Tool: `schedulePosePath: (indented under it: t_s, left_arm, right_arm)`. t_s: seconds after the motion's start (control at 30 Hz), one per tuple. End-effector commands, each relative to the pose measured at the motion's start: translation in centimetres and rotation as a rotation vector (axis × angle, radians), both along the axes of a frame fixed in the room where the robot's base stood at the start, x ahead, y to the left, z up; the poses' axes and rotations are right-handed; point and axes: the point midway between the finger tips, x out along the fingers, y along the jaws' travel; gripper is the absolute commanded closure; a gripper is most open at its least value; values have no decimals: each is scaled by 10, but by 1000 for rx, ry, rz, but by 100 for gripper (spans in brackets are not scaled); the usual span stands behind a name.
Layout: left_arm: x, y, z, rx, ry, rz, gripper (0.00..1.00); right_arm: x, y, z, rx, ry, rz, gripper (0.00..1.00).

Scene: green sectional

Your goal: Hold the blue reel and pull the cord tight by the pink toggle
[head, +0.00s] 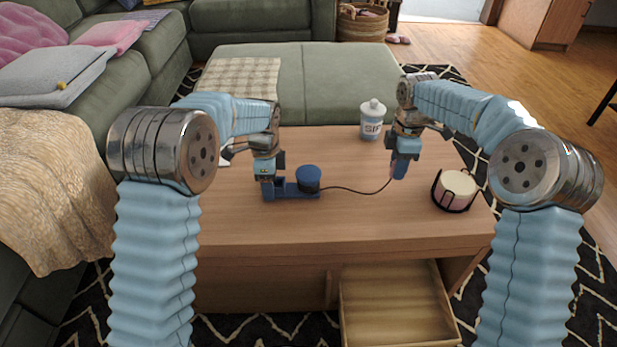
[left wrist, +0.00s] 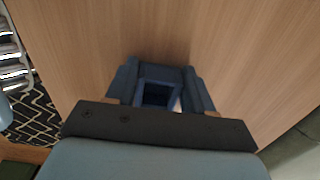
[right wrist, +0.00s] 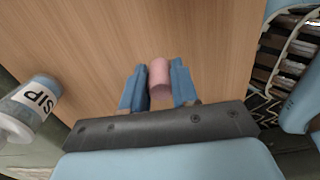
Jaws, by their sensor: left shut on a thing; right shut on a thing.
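The blue reel (head: 308,180) stands on a flat blue base on the wooden table, in the middle of the head view. My left gripper (head: 267,188) is shut on the block at the left end of the reel's base; in the left wrist view the block (left wrist: 158,90) sits between the fingers (left wrist: 160,95). A dark cord (head: 350,191) runs right from the reel to my right gripper (head: 398,172), sagging slightly. The right gripper is shut on the pink toggle (right wrist: 158,76), which shows between its fingers in the right wrist view.
A white and blue jar marked SIP (head: 372,120) stands at the table's back. A cream candle in a dark holder (head: 455,188) stands right of my right gripper. An open drawer (head: 395,305) juts out below the table front. The table's front left is clear.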

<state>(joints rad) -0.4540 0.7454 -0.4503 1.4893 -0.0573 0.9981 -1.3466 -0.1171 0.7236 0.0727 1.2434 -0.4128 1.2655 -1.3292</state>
Motion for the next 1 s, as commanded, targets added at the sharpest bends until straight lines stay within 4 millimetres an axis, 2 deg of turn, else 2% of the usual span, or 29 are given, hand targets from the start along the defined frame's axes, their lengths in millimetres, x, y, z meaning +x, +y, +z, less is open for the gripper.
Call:
schedulePosePath:
  t_s: [0.17, 0.8, 1.0]
  left_arm:
    - [0, 0, 0, 0, 0, 0, 79]
    - [0, 0, 0, 0, 0, 0, 79]
    - [0, 0, 0, 0, 0, 0, 79]
  right_arm:
    - [0, 5, 0, 0, 0, 0, 100]
    - [-5, 47, 0, 0, 0, 1, 100]
    - [-5, 50, 0, 0, 0, 0, 100]
